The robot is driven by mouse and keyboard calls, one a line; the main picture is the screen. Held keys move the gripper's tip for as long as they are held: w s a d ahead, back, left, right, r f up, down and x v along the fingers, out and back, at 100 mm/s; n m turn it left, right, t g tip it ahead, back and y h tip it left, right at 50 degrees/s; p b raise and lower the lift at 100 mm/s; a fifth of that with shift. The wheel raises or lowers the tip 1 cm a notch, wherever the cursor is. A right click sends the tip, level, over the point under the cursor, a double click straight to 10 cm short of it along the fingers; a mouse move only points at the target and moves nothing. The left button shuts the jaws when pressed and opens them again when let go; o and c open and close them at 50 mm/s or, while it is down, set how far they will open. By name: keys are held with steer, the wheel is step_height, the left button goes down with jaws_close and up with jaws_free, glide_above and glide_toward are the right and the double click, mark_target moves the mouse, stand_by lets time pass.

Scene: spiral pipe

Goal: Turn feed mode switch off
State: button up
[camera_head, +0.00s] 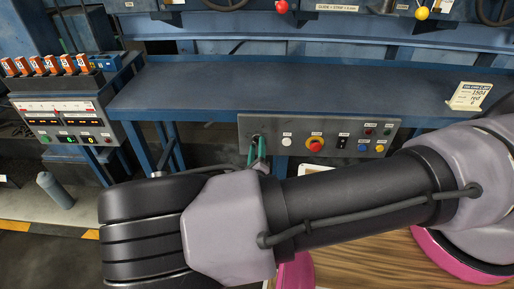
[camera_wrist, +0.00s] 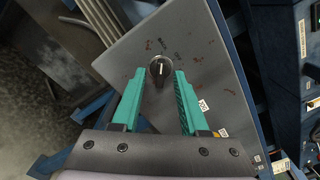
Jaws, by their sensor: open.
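A black rotary knob with a pale pointer line (camera_wrist: 160,68), apparently the feed mode switch, sits on a grey control panel (camera_wrist: 205,60).
Another control box (camera_head: 68,120) with orange switches stands at left.

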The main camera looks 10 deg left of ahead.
steer(key=shift+c, duration=0.3)
jaws_close()
steer(key=shift+m, duration=0.3)
steer(key=m, duration=0.4)
steer(key=shift+m, duration=0.3)
steer(key=shift+a+m, duration=0.1)
steer(key=shift+m, duration=2.1)
steer(key=shift+o, duration=0.3)
jaws_free()
